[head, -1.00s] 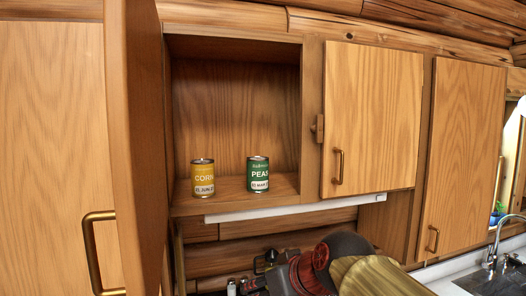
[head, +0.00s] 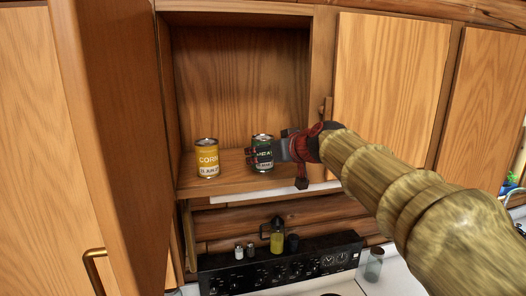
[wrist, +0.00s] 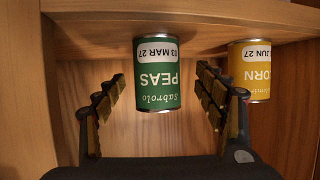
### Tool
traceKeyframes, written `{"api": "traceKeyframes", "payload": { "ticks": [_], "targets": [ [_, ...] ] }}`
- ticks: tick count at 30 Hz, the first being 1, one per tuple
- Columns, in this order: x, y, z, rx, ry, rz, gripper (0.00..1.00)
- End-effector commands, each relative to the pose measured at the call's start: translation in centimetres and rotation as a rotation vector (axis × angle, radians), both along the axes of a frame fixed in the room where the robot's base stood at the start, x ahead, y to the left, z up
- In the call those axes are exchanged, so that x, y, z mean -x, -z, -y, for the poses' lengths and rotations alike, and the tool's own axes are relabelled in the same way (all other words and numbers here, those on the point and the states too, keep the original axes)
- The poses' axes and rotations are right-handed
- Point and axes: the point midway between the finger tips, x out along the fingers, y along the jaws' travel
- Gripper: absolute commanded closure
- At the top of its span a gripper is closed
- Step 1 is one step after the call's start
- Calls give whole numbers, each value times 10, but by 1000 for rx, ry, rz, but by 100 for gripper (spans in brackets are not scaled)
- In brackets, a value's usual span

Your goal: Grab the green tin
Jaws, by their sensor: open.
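The green peas tin (head: 262,153) stands upright on the floor of the open wall cabinet (head: 240,183), toward its right side. My gripper (head: 268,155) reaches in from the right at the tin's height. In the wrist view, which is upside down, the green tin (wrist: 157,75) sits between the two spread fingers of my gripper (wrist: 157,100). Clear gaps show between the tin and both fingers. The jaws are open and hold nothing. In the head view the fingers partly cover the tin.
A yellow corn tin (head: 207,158) stands on the same shelf to the left; in the wrist view it (wrist: 250,72) is just beyond one finger. The open cabinet door (head: 105,130) is on the left. Below are a stove panel (head: 280,270) and a yellow bottle (head: 277,237).

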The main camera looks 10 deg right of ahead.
Motion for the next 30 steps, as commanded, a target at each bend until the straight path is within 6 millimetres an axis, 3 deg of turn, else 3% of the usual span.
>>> {"api": "traceKeyframes", "payload": {
  "ticks": [8, 16, 30],
  "targets": [
    [-36, 12, -3, 0, -1, -1, 29],
    [-39, 15, -4, 1, 0, 0, 29],
    [-39, 15, -3, 0, 0, 0, 56]
  ]
}}
